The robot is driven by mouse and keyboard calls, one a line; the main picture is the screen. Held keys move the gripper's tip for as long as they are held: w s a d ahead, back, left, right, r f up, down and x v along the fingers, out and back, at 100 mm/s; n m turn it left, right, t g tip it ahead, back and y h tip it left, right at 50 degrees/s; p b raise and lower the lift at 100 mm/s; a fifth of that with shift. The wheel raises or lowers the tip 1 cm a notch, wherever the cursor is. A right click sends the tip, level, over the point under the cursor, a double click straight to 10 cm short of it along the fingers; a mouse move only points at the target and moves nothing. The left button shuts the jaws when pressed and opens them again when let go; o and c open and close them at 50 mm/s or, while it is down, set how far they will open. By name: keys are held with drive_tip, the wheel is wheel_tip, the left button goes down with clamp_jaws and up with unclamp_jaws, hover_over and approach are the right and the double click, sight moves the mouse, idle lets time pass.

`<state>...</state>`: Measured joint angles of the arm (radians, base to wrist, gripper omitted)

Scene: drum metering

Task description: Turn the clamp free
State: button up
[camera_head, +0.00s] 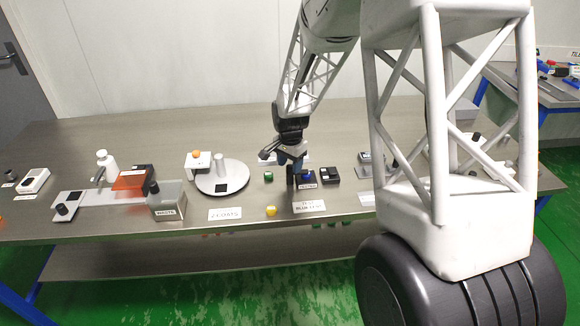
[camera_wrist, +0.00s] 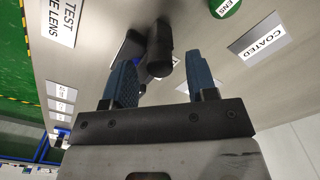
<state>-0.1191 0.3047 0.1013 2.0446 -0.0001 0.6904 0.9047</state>
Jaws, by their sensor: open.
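My gripper (camera_head: 290,161) is low over the middle of the bench, pointing down, with its two blue fingers apart. In the wrist view my gripper (camera_wrist: 163,68) is open, with a dark, rounded bar or knob (camera_wrist: 165,48), apparently the clamp, between and just beyond its fingertips. No firm contact shows; whether either finger touches it I cannot tell. In the head view a small dark stand (camera_head: 291,188) is just below the fingers, partly hidden by them. A blue part (camera_head: 307,174) sits beside it, behind a white "TEST BLUE LENS" card (camera_head: 310,206).
A green lens (camera_head: 268,177) and a yellow one (camera_head: 271,211) lie left of the stand. A round white plate with a post (camera_head: 222,180) and a waste bin (camera_head: 168,205) stand further left. The rear bench is mostly clear.

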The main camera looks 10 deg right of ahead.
drive_tip(key=shift+f, duration=0.65)
drive_tip(key=c, duration=0.9)
